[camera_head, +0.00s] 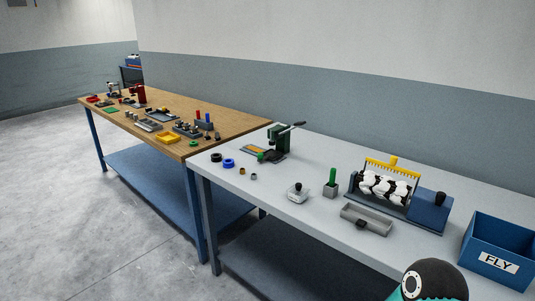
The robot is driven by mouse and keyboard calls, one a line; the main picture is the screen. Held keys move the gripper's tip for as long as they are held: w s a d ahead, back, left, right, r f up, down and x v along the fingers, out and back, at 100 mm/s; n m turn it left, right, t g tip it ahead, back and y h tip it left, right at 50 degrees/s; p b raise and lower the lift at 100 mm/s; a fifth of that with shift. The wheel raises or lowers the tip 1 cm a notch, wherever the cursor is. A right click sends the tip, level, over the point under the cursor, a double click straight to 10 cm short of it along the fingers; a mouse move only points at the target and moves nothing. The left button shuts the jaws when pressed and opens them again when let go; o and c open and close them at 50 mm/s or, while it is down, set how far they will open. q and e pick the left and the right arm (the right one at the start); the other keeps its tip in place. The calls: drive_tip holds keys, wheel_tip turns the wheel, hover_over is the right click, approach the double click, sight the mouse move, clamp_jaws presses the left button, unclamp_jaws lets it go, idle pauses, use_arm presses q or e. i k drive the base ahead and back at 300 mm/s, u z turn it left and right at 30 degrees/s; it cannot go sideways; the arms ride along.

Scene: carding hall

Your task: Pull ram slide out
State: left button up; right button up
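A small dark green press (279,141) with a grey lever stands at the back left of the grey table. The lever points up to the right, and a yellow and grey flat piece lies at the press's left foot. I cannot make out a ram slide for sure at this size. A blue-based device (429,211) with a yellow comb over a black and white roller stands at the right, with a black knob on its base. Neither gripper shows; only a rounded black and teal part of my arm is at the bottom edge.
The grey table (325,147) also bears a grey tray (367,219), a block with a green handle (330,183), a small white item (298,192) and several small rings. A blue FLY bin (499,250) is at right. A cluttered wooden table (235,121) adjoins at left.

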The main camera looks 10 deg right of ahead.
sight(271, 154)
drive_tip(key=i, duration=0.95)
drive_tip(key=u, duration=0.05)
